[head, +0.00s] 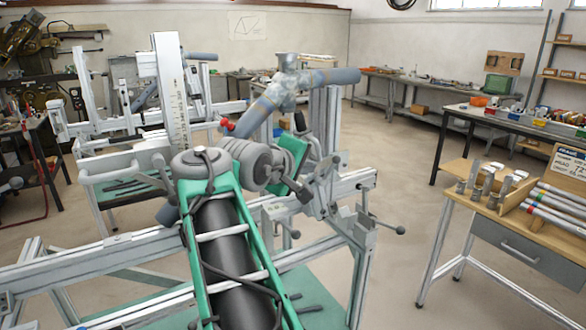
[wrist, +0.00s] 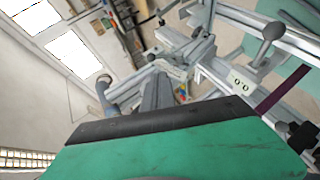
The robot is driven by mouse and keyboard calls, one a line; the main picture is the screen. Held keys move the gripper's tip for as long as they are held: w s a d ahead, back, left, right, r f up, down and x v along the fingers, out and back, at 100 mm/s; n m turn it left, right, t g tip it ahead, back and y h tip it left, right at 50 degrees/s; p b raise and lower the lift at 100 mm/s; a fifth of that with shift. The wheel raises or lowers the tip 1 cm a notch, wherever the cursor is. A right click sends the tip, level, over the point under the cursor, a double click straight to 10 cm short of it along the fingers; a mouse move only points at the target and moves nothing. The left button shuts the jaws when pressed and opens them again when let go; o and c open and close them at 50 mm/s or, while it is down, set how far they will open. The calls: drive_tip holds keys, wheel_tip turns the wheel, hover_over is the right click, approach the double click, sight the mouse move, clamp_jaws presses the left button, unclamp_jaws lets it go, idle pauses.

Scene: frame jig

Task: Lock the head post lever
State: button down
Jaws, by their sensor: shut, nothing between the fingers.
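The frame jig (head: 345,190) stands in front of me, with grey aluminium rails. Blue-grey frame tubes (head: 280,88) meet at a joint above my arm. A small red-tipped part (head: 227,125) shows left of the tubes. A dark ball-ended lever (head: 400,229) sticks out right from the jig's near rail. I cannot tell which part is the head post lever. My gripper (head: 306,143) is shut and empty, beside the jig below the tubes; its fingertips are partly hidden. In the wrist view, its green body fills the bottom, and a grey-knobbed lever (wrist: 271,32) stands on a rail at right.
A tall scaled upright (head: 172,90) rises at left, close to my arm. A wooden-topped bench (head: 563,220) with tubes stands at right. Grey workbenches (head: 395,85) line the back. The floor (head: 390,160) between the jig and the right bench is clear.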

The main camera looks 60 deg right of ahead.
sight(331, 167)
drive_tip(key=shift+s+d, duration=0.1)
drive_tip(key=p+x, duration=0.1)
drive_tip(key=x, duration=1.3)
drive_tip(key=shift+p, duration=0.3)
